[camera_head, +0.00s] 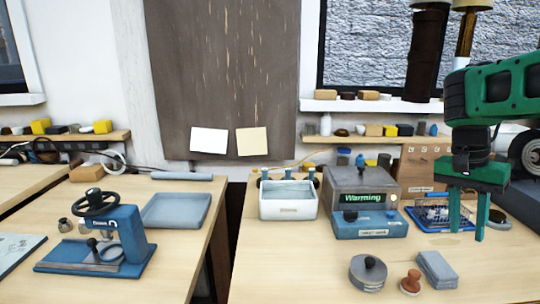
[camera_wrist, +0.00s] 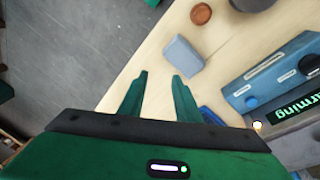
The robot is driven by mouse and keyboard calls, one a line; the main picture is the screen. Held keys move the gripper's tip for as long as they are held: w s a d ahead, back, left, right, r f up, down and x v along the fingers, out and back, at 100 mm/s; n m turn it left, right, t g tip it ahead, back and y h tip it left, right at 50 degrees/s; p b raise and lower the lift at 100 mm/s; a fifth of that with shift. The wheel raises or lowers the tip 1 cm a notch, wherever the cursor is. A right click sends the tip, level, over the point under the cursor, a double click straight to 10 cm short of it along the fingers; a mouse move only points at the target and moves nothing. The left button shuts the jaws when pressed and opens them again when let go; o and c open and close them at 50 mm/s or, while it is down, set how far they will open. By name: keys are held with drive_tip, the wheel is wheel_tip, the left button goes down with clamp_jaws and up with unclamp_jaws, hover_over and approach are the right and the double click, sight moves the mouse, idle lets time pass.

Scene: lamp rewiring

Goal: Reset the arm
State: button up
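My green arm reaches in from the right in the head view. My gripper (camera_head: 467,217) points down over the right part of the right wooden table. Its two fingers are apart with nothing between them, and it stands in front of a blue wire basket (camera_head: 432,214). In the wrist view my gripper (camera_wrist: 158,80) is also open and empty, with bare table and grey floor beyond its fingertips. A grey-blue block (camera_wrist: 183,55) lies close to the right fingertip there, apart from it.
A blue-based device reading "Warming" (camera_head: 366,199), a white bin (camera_head: 288,207), a round grey tin (camera_head: 368,272), a brown stamp (camera_head: 411,282) and a grey-blue block (camera_head: 437,269) stand on the right table. A blue press (camera_head: 112,240) stands on the left table. A gap separates the tables.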

drive_tip(key=s+a+f+n+y, duration=0.1)
drive_tip(key=s+f, duration=0.2)
drive_tip(key=s, duration=0.3)
drive_tip(key=s+f+n, duration=0.2)
drive_tip(key=s+f, duration=0.1)
drive_tip(key=s, duration=0.4)
drive_tip(key=s+a+f+n+t+y, duration=0.1)
drive_tip(key=s+f+n, duration=0.1)
drive_tip(key=s, duration=0.4)
drive_tip(key=shift+s+a+f+y, duration=0.3)
drive_tip(key=shift+s+a+f, duration=0.05)
drive_tip(key=shift+f, duration=0.15)
drive_tip(key=shift+w+f, duration=0.25)
drive_tip(key=shift+w, duration=0.35)
